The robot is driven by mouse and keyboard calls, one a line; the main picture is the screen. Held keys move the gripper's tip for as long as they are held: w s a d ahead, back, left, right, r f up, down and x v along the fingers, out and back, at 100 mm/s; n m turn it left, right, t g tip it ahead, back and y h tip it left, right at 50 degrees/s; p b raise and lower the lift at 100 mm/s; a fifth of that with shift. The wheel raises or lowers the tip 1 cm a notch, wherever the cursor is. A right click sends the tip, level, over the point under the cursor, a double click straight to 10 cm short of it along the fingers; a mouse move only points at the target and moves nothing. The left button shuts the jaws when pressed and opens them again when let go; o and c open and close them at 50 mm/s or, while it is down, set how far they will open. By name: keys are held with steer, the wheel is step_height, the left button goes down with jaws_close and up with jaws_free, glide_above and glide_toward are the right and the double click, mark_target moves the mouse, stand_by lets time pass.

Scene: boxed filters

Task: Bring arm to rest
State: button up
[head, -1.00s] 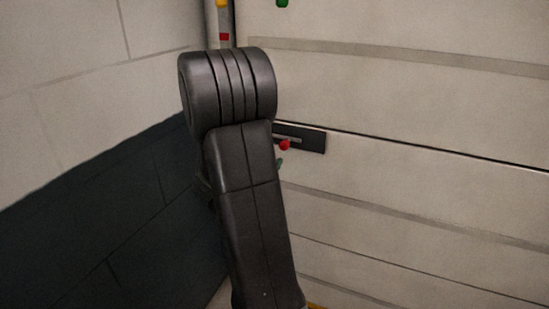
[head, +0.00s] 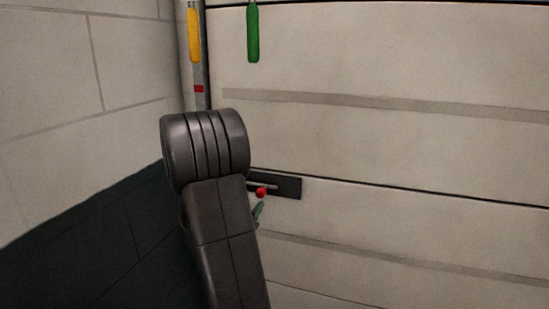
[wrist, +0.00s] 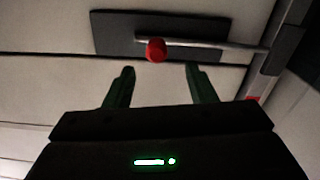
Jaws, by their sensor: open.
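In the head view my arm (head: 218,215) stands in front of the left part of a pale panelled door and hides most of my gripper. One green finger of my gripper (head: 259,212) shows just below a red knob (head: 261,192). In the wrist view my gripper (wrist: 160,75) is open, with two dark green fingers spread apart and nothing between them. The red knob (wrist: 156,50) shows beyond the fingertips, apart from them. It sits on a metal bolt (wrist: 215,44) on a dark plate (wrist: 120,34).
The pale panelled door (head: 400,140) fills the right side. A yellow handle (head: 194,36) and a green handle (head: 253,33) hang at the top. A block wall (head: 60,110) with a dark lower band (head: 80,250) stands close on the left.

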mark_target(258, 196)
steer(key=p+x, duration=0.1)
steer(key=x, duration=0.7)
steer(key=shift+w, duration=0.1)
steer(key=shift+d+f, duration=0.1)
steer(key=shift+d, duration=0.25)
